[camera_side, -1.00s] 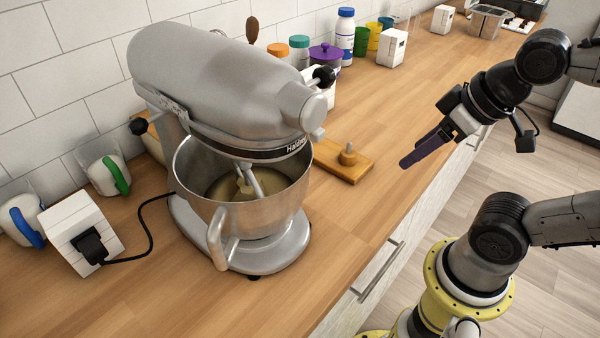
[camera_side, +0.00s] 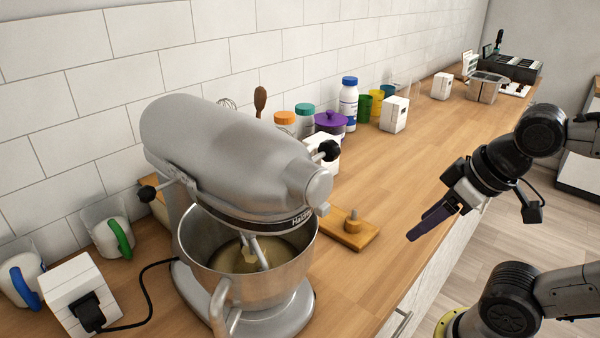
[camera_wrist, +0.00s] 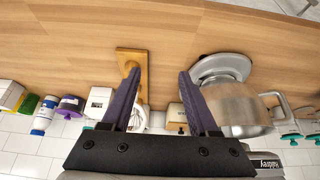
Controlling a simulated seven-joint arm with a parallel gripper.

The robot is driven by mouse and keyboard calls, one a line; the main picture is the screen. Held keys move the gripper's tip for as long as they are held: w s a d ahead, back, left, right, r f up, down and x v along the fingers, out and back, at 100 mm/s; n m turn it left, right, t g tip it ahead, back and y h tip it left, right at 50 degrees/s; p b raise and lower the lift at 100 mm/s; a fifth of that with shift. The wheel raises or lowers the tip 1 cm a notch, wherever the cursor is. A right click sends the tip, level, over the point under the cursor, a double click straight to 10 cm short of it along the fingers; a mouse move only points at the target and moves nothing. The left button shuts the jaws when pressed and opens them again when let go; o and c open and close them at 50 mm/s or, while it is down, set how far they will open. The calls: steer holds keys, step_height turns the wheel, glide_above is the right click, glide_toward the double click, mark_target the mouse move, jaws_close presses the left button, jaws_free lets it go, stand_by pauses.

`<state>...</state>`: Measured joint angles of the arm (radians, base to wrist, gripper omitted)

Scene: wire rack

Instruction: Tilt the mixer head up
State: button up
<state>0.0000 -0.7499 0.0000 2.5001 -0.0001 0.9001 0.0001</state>
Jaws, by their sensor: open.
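The silver stand mixer has its head (camera_side: 225,150) down over a metal bowl (camera_side: 290,272) with a pale batter and the beater in it.
A wooden block with a peg (camera_side: 350,228) lies right of the bowl. Jars, including a purple-lidded one (camera_side: 331,122), bottles and white boxes line the wall. A cable runs to a white socket box (camera_side: 80,290). The counter (camera_side: 430,130) toward the back right is mostly clear.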

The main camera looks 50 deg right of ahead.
steer(key=shift+r, duration=0.2)
steer(key=shift+c, duration=1.1)
step_height(320, 180, up, 6)
steer(key=shift+w+f, duration=0.1)
jaws_close()
steer(key=w+a+f+m+g+y, duration=0.2)
steer(key=a+f+m+g+y, duration=0.2)
steer(key=a+m+g+y, duration=0.6)
steer(key=w+d+r+m+t+y, duration=0.2)
steer(key=w+m+y, duration=0.2)
steer(key=w+y, duration=0.15)
steer(key=w+d+r+m+t+y, duration=0.2)
steer(key=w+m+y, duration=0.2)
steer(key=w+y, duration=0.15)
step_height(320, 180, down, 5)
steer(key=x, duration=1)
steer(key=shift+w+a, duration=0.25)
steer(key=shift+w, duration=0.1)
